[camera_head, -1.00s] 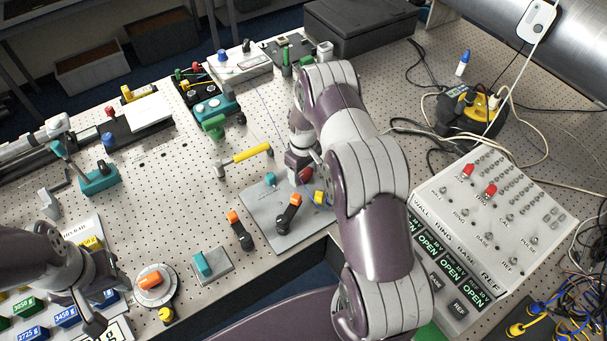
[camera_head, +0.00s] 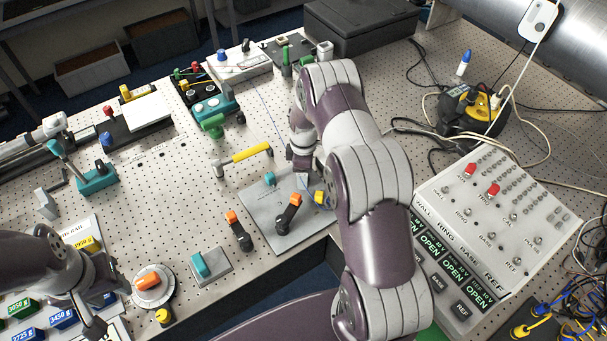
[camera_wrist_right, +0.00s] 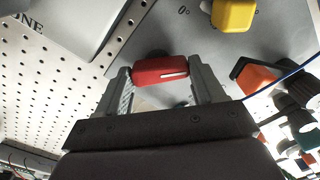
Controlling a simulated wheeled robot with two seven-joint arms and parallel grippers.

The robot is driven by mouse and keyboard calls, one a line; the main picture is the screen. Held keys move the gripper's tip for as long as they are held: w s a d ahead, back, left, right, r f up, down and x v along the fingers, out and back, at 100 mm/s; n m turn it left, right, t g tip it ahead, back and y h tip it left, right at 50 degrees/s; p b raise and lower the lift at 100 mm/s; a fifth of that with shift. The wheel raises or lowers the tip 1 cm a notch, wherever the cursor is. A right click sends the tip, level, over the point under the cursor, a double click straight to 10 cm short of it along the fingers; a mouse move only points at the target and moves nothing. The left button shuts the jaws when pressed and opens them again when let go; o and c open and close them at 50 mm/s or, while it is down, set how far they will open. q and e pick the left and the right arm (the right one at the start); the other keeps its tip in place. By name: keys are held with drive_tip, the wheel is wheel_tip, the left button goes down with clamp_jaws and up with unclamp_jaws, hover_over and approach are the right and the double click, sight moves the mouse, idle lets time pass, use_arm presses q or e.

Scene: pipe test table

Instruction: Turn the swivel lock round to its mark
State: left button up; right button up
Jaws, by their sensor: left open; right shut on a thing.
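A red handle (camera_wrist_right: 160,70) with a white line on it, which looks like the swivel lock, lies between the two fingers of my right gripper (camera_wrist_right: 162,80) in the right wrist view. The fingers are shut on it, just over a grey plate (camera_wrist_right: 185,40). A printed 0° mark (camera_wrist_right: 183,11) shows on that plate, apart from the handle. In the head view my right gripper (camera_head: 301,165) is at the far right corner of the plate (camera_head: 262,212), and my arm and gripper hide the red handle. My left gripper (camera_head: 97,328) is open and empty at lower left.
A yellow knob (camera_wrist_right: 235,13) stands close by on the plate. Orange-topped black levers (camera_head: 289,214) (camera_head: 238,231) and a teal switch (camera_head: 201,265) stand toward the table's front. A sloped panel (camera_head: 490,215) is on the right, with cables behind it.

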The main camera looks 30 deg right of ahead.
drive_tip(key=shift+n, duration=1.7)
drive_tip(key=shift+n+b, duration=0.45)
drive_tip(key=shift+n, duration=1.35)
drive_tip(key=o, duration=1.2)
drive_tip(key=shift+o, duration=0.2)
drive_tip(key=shift+r, duration=0.15)
